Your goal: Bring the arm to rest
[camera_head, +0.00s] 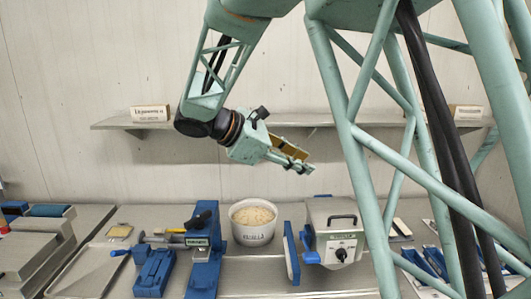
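My green arm reaches in from the top of the camera_head view. Its gripper (303,163) hangs in the air in front of the wall, tilted down to the right. It is above the work table (240,272) and clear of everything on it. The fingers are small and seen at a slant, so I cannot tell whether they are open or shut. No held thing shows between them.
A white tub (252,232) of pale grains stands below the gripper. A metal box with a dial (336,232) is right of it, a blue clamp device (204,255) left. A wall shelf (110,124) runs behind my arm. Grey steps (30,262) are at far left.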

